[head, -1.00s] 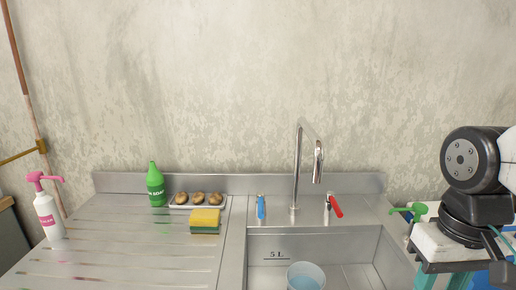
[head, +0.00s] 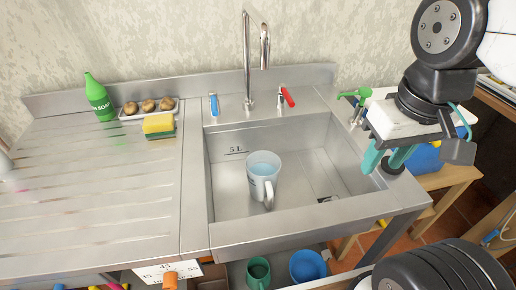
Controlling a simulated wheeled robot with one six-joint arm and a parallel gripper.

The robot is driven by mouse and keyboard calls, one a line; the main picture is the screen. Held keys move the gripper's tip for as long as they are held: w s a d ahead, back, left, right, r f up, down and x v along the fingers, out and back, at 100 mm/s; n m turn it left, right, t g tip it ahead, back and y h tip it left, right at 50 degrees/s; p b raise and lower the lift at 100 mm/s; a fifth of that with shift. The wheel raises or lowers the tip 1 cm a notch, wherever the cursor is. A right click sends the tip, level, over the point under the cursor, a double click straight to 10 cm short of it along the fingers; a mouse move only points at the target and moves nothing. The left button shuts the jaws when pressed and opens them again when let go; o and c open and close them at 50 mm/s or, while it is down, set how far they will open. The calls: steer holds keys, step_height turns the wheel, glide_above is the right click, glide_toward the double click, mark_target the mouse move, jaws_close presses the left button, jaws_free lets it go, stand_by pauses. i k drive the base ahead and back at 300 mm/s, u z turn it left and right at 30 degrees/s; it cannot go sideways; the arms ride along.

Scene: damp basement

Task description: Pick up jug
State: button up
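The jug (head: 262,178) is a pale, translucent cup-shaped vessel with bluish contents. It stands upright inside the steel sink basin (head: 232,195), left of the basin's middle, with its handle facing the front. My gripper (head: 386,160) has teal fingers pointing down, with a gap between them and nothing visible held. It is well to the right of the jug, beyond the basin's right side. The lower part of my arm crosses the bottom right corner.
The tap (head: 249,80) rises behind the basin, between blue (head: 213,104) and red (head: 287,96) handles. A green bottle (head: 100,98), a tray (head: 174,113) of brown lumps and a sponge (head: 159,124) stand on the drainboard (head: 95,165). A green mug (head: 258,274) and blue bucket (head: 307,266) sit below.

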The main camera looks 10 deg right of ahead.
mark_target(263, 168)
steer(key=z, duration=0.2)
steer(key=k, duration=0.5)
steer(key=z, duration=0.55)
steer(key=k, duration=0.7)
steer(key=u, duration=0.75)
steer(key=i, duration=0.9)
steer(key=u, duration=0.55)
